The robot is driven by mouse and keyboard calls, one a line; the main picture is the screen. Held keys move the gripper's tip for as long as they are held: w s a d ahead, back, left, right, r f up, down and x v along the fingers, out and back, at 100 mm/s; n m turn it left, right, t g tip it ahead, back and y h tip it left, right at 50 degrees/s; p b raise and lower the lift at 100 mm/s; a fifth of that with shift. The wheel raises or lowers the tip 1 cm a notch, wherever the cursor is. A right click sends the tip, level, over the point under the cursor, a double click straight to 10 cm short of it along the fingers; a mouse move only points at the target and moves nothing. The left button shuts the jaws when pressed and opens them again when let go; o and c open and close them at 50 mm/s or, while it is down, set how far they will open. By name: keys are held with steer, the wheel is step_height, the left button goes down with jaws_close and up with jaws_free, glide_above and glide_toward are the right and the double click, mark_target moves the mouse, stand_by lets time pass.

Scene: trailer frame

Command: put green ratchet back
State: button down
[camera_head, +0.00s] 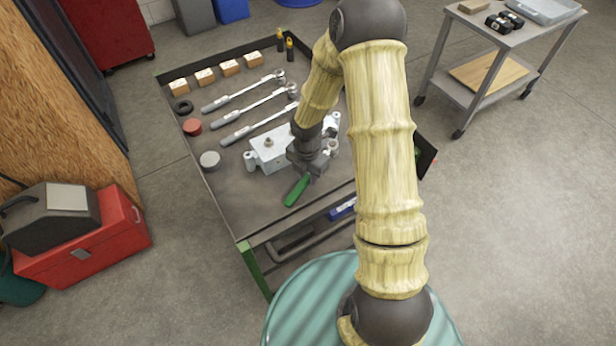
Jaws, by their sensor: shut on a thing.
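The green ratchet shows as a green handle (297,191) near the front of the dark workbench top, pointing down and to the left. Its other end is hidden under my gripper. My gripper (309,172) is low over the bench, shut on the green ratchet at the upper end of the handle. The fingertips are mostly hidden by the gripper body. Just behind and left of it is a light grey metal housing (268,158) with bolts. I cannot tell whether the ratchet touches the bench or the housing.
A red cap (192,126) and a grey cap (210,159) lie on the left side. The bench's front-left corner is clear. My arm hides its right part.

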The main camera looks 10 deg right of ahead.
mark_target(307, 176)
steer(key=shift+w+f, duration=0.1)
steer(key=shift+f, duration=0.6)
steer(key=c, duration=1.2)
jaws_free()
steer(key=shift+f, duration=0.1)
step_height(307, 176, up, 12)
steer(key=p, duration=0.1)
steer(key=shift+a+p, duration=0.15)
steer(key=shift+p, duration=0.2)
